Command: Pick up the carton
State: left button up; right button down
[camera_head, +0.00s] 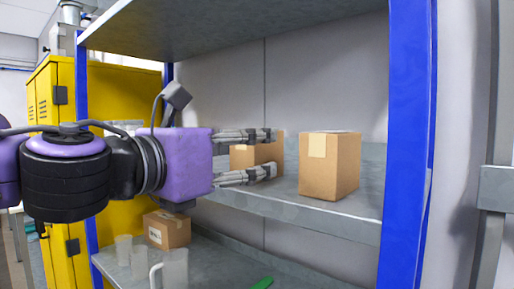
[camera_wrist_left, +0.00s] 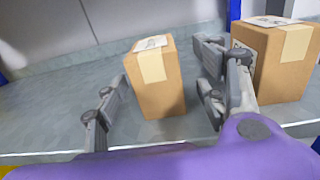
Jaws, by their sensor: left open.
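Two brown cartons stand upright on the upper shelf. The left carton (camera_head: 257,152) is partly hidden behind my left gripper's fingers in the head view. My left gripper (camera_head: 247,156) is open and empty, reaching in from the left. In the left wrist view, a carton (camera_wrist_left: 156,82) with a pale tape strip and a label on top shows between the open fingers (camera_wrist_left: 160,105), beyond them and apart. The right carton (camera_head: 330,165) stands clear in the head view; a larger carton (camera_wrist_left: 285,65) shows to the right, partly behind the right finger. My right gripper is out of view.
The metal shelf (camera_head: 345,216) has blue posts (camera_head: 405,145) and a board above. On the lower level are a small carton (camera_head: 167,230), pale translucent vessels (camera_head: 175,268) and a green item (camera_head: 262,283). A yellow cabinet (camera_head: 60,88) stands at left.

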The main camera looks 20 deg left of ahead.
pick_arm(q)
jog(key=shift+w+f, duration=0.15)
jog(key=w+b, duration=0.1)
jog(key=w+f, duration=0.1)
jog(key=w+b, duration=0.1)
jog(key=shift+w+d+f+b, duration=0.15)
jog(key=shift+w+d+b, duration=0.15)
jog(key=shift+w, duration=0.05)
jog(key=shift+w+d, duration=0.15)
jog(key=shift+w, duration=0.15)
jog(key=shift+w+d+r+b, duration=0.15)
jog(key=shift+r+b, duration=0.05)
jog(key=shift+b, duration=0.1)
jog(key=shift+r, duration=0.2)
jog(key=c, duration=1.4)
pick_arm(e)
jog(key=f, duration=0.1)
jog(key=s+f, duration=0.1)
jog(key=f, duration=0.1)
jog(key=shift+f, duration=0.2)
pick_arm(q)
jog(key=shift+r, duration=0.1)
